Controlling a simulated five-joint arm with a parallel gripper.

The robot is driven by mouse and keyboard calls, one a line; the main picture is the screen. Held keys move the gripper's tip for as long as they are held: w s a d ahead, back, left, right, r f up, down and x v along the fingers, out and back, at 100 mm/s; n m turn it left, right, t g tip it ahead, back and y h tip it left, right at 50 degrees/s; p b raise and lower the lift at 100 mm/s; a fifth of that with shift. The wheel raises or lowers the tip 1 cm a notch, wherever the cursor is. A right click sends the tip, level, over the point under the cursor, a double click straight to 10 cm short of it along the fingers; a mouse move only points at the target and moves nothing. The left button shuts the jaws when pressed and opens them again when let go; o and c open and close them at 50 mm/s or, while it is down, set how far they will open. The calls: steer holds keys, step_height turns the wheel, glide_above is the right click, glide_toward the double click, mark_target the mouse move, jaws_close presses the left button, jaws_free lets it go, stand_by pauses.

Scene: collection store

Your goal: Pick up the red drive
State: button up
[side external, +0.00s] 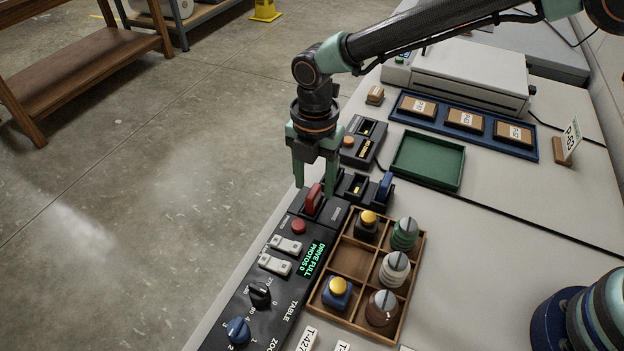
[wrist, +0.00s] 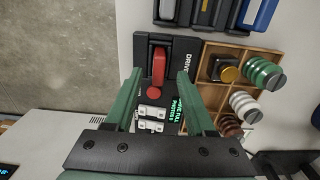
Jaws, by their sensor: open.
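The red drive (side external: 314,198) stands upright in a black slot at the far end of the black control panel (side external: 275,318). In the wrist view the red drive (wrist: 159,64) shows beside the label DRIVE, above a round red button (wrist: 154,94). My gripper (side external: 315,189) points down over the red drive, with its green fingers apart. In the wrist view my gripper (wrist: 160,72) has one finger on each side of the drive's line, with nothing held between them. I cannot tell whether the fingertips touch the drive.
A blue drive (side external: 385,186) stands in a black dock just right of the slot. A wooden divided tray (side external: 352,262) with knobs and buttons lies close by. A green tray (side external: 428,160) is behind, with clear bench to its right. The panel's display (side external: 311,259) reads DRIVE FULL, PHOTOS 0.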

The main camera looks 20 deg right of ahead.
mark_target(313, 191)
steer(key=shift+w+f, duration=0.1)
steer(key=shift+f, duration=1.75)
jaws_close()
steer(key=shift+r, duration=0.15)
